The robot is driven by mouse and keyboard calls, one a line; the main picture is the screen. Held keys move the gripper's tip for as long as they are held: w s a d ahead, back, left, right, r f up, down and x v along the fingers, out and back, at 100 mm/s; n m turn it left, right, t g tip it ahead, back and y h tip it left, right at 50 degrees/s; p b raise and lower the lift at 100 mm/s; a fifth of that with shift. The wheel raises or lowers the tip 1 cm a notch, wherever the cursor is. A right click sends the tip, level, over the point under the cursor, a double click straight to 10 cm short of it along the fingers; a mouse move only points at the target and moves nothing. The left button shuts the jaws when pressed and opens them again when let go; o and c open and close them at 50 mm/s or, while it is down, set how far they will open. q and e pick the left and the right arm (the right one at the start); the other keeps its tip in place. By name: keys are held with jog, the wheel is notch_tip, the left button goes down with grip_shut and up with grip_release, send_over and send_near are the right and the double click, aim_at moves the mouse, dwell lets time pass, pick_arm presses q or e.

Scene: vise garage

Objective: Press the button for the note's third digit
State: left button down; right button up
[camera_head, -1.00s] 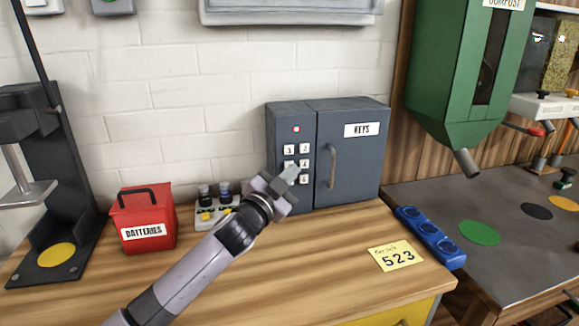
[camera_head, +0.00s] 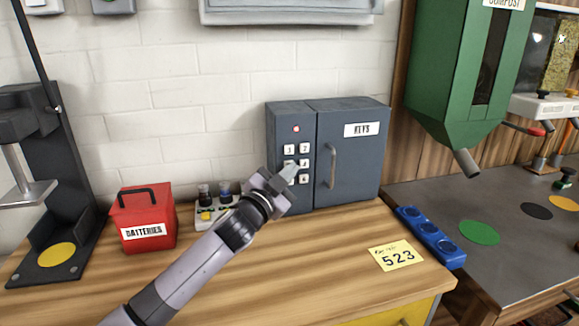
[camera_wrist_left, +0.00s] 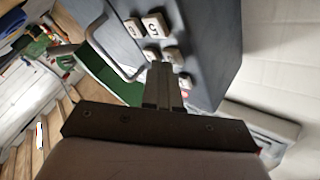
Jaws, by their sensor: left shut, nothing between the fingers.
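A yellow note (camera_head: 397,255) reading 523 lies on the workbench near its right front. The dark grey key cabinet (camera_head: 348,165), labelled KEYS, stands at the back with a keypad of white numbered buttons on its left front. In the head view the upper-right button (camera_head: 305,149) and lower-right button (camera_head: 304,180) show; the fingers partly cover the middle-left and lower-left buttons. My left gripper (camera_head: 290,171) is shut and empty, its tips at the middle-left of the keypad. In the left wrist view the fingertips (camera_wrist_left: 162,66) are close to the buttons; I cannot tell whether they touch.
A small red light (camera_head: 296,129) shows above the keypad. A blue strip with round recesses (camera_head: 430,237) lies at the right edge.

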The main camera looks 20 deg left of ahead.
pick_arm(q)
jog(key=shift+w+a, duration=0.15)
dwell(0.5)
jog(key=shift+s+d+p, duration=0.3)
jog(key=shift+s+d, duration=0.2)
jog(key=shift+s, duration=0.25)
jog(key=shift+s+d+p, duration=0.3)
jog(key=shift+s+d, duration=0.45)
jog(key=shift+s, duration=0.3)
jog(key=shift+s+d+p, duration=0.3)
jog(key=shift+s+d, duration=0.4)
jog(key=shift+s, duration=0.3)
